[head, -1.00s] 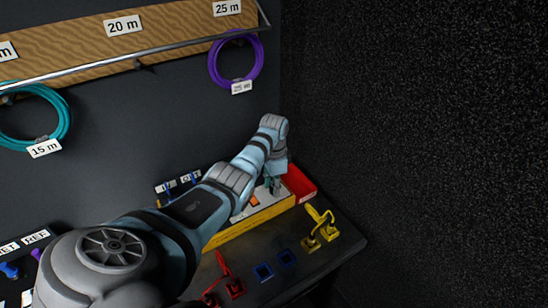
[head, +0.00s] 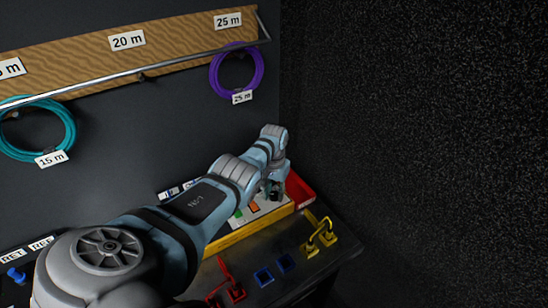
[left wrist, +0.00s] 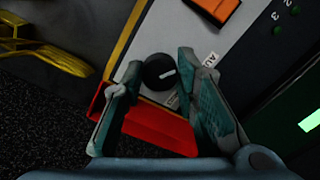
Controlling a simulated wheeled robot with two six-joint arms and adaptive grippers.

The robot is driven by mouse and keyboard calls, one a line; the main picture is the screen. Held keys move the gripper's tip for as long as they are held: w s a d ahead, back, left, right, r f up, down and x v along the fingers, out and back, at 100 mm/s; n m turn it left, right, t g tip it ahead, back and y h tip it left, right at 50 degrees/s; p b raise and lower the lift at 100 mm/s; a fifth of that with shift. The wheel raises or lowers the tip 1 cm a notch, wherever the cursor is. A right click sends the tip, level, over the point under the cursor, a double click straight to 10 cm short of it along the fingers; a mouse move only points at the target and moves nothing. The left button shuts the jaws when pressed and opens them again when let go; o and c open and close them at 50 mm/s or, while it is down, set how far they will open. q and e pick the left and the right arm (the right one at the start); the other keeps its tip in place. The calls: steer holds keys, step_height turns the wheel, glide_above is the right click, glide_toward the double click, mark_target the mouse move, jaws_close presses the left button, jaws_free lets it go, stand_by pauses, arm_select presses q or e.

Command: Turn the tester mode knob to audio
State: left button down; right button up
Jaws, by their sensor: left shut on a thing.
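The tester is a white panel (head: 262,209) with a yellow front edge on the bench; its panel also shows in the left wrist view (left wrist: 178,22). Its mode knob (left wrist: 160,72) is black and round with a short white pointer mark. My left gripper (head: 272,190) is over the tester's right end. In the left wrist view, its fingers (left wrist: 160,70) are on either side of the knob, shut on it. A label starting "AU" (left wrist: 210,60) is partly hidden by a finger, and another label (left wrist: 172,100) is partly visible below the knob. My right gripper is not in view.
A red open bin (head: 300,190) adjoins the tester's right end. Yellow (head: 320,236), blue (head: 264,275) and red (head: 232,290) pieces stand on the bench in front. Coiled cables, teal (head: 38,130) and purple (head: 236,72), hang on the back wall.

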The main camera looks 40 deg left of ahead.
mark_target(275, 194)
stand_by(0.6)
arm_select(q)
steer(key=c, duration=1.2)
jaws_free()
steer(key=shift+w, duration=0.1)
steer(key=shift+c, duration=0.2)
step_height(275, 194, up, 12)
